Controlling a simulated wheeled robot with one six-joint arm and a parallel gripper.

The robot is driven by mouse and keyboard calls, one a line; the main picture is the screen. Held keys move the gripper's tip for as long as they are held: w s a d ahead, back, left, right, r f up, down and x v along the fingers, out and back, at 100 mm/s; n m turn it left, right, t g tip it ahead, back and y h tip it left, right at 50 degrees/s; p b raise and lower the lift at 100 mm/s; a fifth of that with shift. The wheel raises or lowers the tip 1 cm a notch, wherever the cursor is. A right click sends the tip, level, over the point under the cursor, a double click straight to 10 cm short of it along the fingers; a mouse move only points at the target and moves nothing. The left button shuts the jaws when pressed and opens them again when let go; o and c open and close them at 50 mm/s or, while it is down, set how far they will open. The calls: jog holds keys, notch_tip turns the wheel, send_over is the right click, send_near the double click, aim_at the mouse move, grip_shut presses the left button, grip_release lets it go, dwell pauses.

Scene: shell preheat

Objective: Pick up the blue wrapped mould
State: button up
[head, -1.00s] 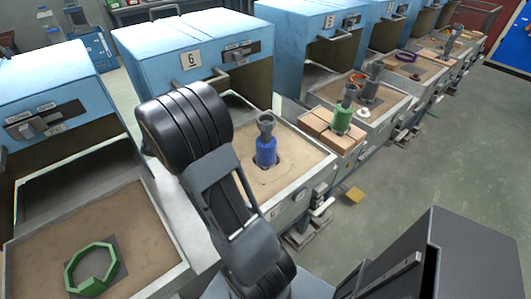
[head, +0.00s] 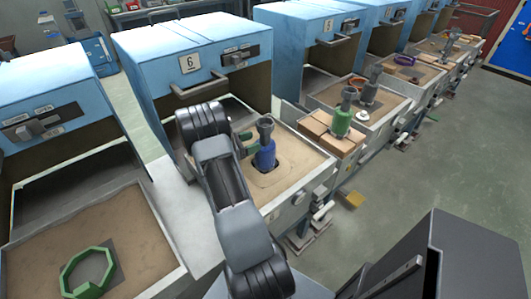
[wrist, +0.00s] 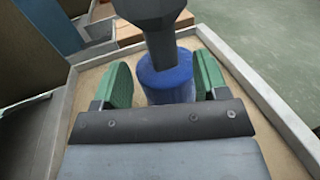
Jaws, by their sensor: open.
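The blue wrapped mould (head: 264,157) stands upright in the sand tray (head: 313,163) in front of the furnace numbered 6. A grey cup-shaped top (head: 265,125) rises from it. In the wrist view the blue body (wrist: 167,75) shows between the two green finger pads of my gripper (wrist: 165,85). In the head view my arm hides most of the gripper, and one green pad shows at the mould's left.
A green wrapped mould (head: 341,121) stands by bricks (head: 318,125) to the right. A green ring (head: 88,272) lies in the left tray. Blue furnace 6 (head: 188,50) stands close behind the mould. Tray walls surround the sand.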

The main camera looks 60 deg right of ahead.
aim_at(265, 138)
jog(key=shift+p+x, duration=0.45)
jog(key=shift+x, duration=2.55)
jog(key=shift+s+f, duration=0.1)
jog(key=shift+f, duration=0.05)
grip_shut()
